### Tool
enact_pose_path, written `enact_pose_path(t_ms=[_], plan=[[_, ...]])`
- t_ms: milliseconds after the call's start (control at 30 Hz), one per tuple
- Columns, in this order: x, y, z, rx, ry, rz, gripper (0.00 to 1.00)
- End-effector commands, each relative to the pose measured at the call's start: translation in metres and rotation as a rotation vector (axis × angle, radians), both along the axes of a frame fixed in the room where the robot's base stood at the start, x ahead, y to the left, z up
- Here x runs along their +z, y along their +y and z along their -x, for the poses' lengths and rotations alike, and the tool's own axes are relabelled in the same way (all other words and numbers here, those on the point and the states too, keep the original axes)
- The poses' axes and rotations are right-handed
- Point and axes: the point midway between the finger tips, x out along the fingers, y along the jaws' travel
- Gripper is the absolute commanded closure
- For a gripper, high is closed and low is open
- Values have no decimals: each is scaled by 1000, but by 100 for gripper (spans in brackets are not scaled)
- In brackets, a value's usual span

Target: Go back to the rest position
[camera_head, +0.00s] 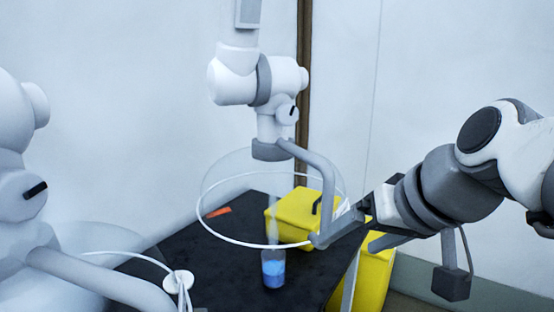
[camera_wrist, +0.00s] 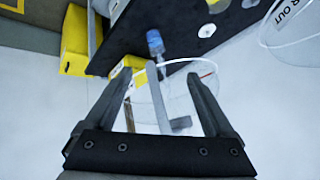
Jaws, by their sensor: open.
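My gripper (camera_head: 343,242) reaches in from the right on its grey and white arm, beside the rim of a clear hood (camera_head: 213,233). In the wrist view the two fingers of my gripper (camera_wrist: 158,80) are spread apart with nothing clamped between them. A grey bent handle (camera_head: 318,165) comes down from the hood's arm towards my fingers. The handle (camera_wrist: 155,95) shows between the fingers in the wrist view; whether it is between them or beyond them I cannot tell.
A bottle with blue liquid (camera_head: 273,272) stands on the black tabletop (camera_head: 190,262) below the hood. A yellow box (camera_head: 293,215) and an orange item (camera_head: 218,212) lie farther back. A yellow bin (camera_head: 376,280) stands beside the table. Another white jointed arm (camera_head: 20,190) fills the left.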

Motion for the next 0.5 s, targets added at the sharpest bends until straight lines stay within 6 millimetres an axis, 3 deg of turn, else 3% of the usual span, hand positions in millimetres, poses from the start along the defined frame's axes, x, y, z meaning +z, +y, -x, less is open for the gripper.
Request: enact_pose_path(t_ms=[100,300,367,500], plan=[[-50,-6,34,-36,74,115,12],[-115,-28,80,-93,137,308,12],[-90,-29,78,-99,137,307,12],[-62,-29,78,-98,138,305,12]])
